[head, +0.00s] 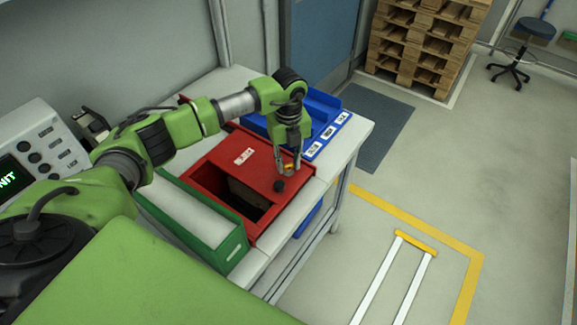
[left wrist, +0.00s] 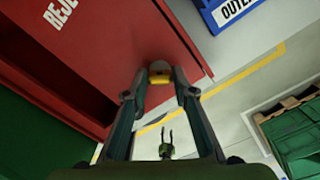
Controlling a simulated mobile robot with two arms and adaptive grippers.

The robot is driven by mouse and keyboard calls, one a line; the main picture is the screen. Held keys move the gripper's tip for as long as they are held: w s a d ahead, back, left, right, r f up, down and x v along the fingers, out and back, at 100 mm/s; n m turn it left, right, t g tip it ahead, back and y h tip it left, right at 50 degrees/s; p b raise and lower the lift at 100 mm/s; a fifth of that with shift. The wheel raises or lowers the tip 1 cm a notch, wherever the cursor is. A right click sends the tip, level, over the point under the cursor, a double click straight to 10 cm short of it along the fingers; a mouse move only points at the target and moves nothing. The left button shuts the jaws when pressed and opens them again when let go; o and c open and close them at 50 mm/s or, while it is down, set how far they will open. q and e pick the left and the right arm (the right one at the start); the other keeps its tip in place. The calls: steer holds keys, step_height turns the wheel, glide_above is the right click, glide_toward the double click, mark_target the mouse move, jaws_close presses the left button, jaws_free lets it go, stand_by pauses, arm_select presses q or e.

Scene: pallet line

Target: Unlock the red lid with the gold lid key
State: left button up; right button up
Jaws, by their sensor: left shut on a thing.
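The red lid (head: 240,157) lies flat over the back part of a red box (head: 203,200), whose front-left part is open and dark inside. A black knob (head: 279,185) sits near the lid's right edge. My left gripper (head: 287,172) points down over this edge, shut on the gold lid key (head: 288,166). In the left wrist view, the key (left wrist: 159,77) sits between the fingertips at the red lid's edge (left wrist: 150,45). Whether it is in a lock is hidden. My right gripper (left wrist: 166,138) shows small in the left wrist view, its fingers apart; it is outside the head view.
A green bin (head: 225,250) stands left of the red box and a blue bin (head: 325,108) behind it, on a light table (head: 355,130). A control box (head: 40,145) is at the far left.

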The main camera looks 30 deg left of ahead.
arm_select(q)
steer(key=m+b, duration=0.2)
steer(key=m, duration=0.1)
steer(key=shift+f, duration=0.15)
steer(key=m+b, duration=0.2)
steer(key=m, duration=0.1)
steer(key=shift+m, duration=0.3)
steer(key=m+b, duration=0.2)
steer(key=m, duration=0.1)
steer(key=shift+b, duration=0.3)
steer(key=shift+m, duration=0.5)
steer(key=shift+r+m, duration=0.2)
steer(key=shift+m, duration=0.1)
steer(key=o, duration=1.1)
steer(key=shift+r, duration=0.1)
